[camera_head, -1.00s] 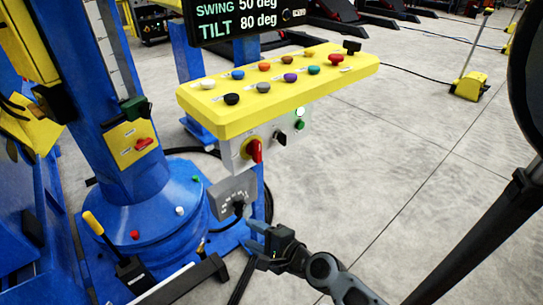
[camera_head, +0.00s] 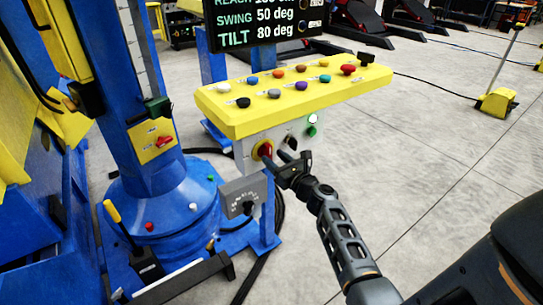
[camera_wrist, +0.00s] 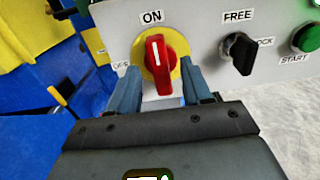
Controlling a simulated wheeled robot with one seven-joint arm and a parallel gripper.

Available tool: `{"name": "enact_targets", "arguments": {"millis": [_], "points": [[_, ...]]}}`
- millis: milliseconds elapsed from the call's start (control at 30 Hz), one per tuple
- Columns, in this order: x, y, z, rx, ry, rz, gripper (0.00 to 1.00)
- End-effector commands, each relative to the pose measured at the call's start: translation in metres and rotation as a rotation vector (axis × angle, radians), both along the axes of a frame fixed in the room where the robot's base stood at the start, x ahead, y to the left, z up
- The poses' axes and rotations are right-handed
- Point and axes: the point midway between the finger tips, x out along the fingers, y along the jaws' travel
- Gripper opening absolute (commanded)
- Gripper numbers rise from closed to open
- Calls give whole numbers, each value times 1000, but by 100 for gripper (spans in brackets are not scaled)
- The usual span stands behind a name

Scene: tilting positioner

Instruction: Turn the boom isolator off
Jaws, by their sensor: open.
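A red rotary handle on a yellow disc (camera_head: 265,150) sits on the front of the grey control box (camera_head: 250,146). In the wrist view the red handle (camera_wrist: 157,62) stands upright, its white mark toward "ON"; "OFF" is at left, partly hidden. My gripper (camera_wrist: 158,72) is open, with one finger on each side of the handle's lower part; contact cannot be told. In the head view my gripper (camera_head: 278,160) is at the box front. Another red handle (camera_head: 164,141) lies nearly sideways on a yellow plate on the blue column. I cannot read which is labelled boom isolator.
A black FREE/LOCK switch (camera_wrist: 239,53) and green START button (camera_wrist: 306,38) are close to the right. A yellow button panel (camera_head: 300,95) overhangs the box. A grey dial plate (camera_head: 243,198) is below. Open floor lies right.

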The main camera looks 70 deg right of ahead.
Motion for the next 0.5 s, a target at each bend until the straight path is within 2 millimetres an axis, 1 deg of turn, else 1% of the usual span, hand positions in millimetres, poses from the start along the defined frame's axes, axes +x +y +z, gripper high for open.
{"name": "enact_targets", "arguments": {"millis": [100,200,500], "points": [[13,-8,0,-1,1,1,49],[19,-12,0,-1,1,0,49],[22,-14,-1,-1,2,0,49]]}}
